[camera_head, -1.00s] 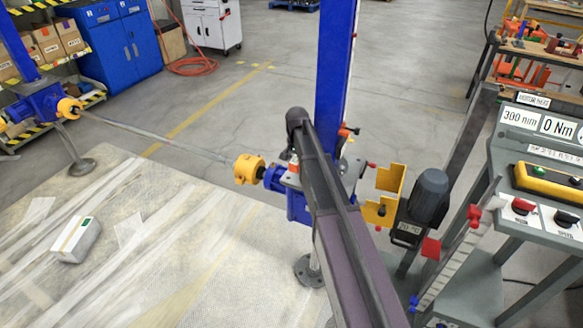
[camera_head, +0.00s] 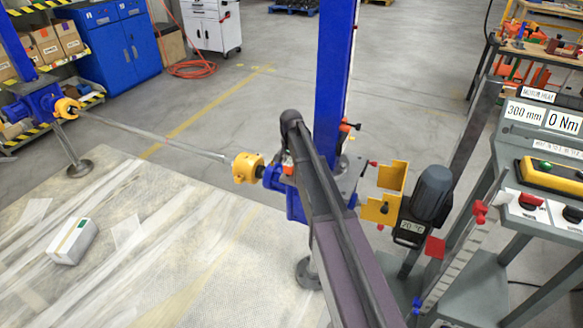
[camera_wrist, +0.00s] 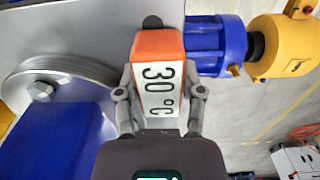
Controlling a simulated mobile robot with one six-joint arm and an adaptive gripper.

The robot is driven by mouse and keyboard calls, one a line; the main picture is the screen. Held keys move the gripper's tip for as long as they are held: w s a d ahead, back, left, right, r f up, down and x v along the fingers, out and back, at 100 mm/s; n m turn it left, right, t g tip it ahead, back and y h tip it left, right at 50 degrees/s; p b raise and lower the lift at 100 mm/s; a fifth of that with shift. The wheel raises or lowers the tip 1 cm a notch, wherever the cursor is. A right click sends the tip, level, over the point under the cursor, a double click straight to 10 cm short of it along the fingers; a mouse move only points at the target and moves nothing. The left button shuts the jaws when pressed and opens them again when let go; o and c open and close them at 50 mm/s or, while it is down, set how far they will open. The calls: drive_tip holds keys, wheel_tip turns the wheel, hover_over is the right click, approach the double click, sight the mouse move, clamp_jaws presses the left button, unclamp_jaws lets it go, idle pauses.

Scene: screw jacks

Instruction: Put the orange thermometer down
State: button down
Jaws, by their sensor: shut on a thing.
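The orange thermometer (camera_wrist: 158,75) is in the middle of the wrist view. It is a block with an orange top and a white face reading 30 °C. My gripper (camera_wrist: 160,82) is shut on it, one finger on each side. Its far end is over or against a grey metal plate (camera_wrist: 85,30) of the screw jack, near a dark round knob; I cannot tell whether they touch. In the head view my arm hides the gripper, in front of the blue jack (camera_head: 295,205); only a small orange patch shows beside the arm.
A yellow coupling (camera_head: 247,168) and long shaft run left from the jack. A tall blue column (camera_head: 335,70) stands behind my arm. A yellow bracket (camera_head: 392,178) and a dark motor (camera_head: 431,195) with a 20 °C display are to the right, beside a grey control panel (camera_head: 540,140).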

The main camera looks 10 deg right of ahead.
sight(291, 161)
drive_tip(key=shift+f, duration=0.2)
drive_tip(key=shift+c, duration=1)
unclamp_jaws()
drive_tip(key=shift+r, duration=0.2)
wheel_tip(291, 161, up, 12)
drive_tip(key=p, duration=1.2)
drive_tip(key=s+n, duration=0.7)
drive_tip(key=s, duration=2.2)
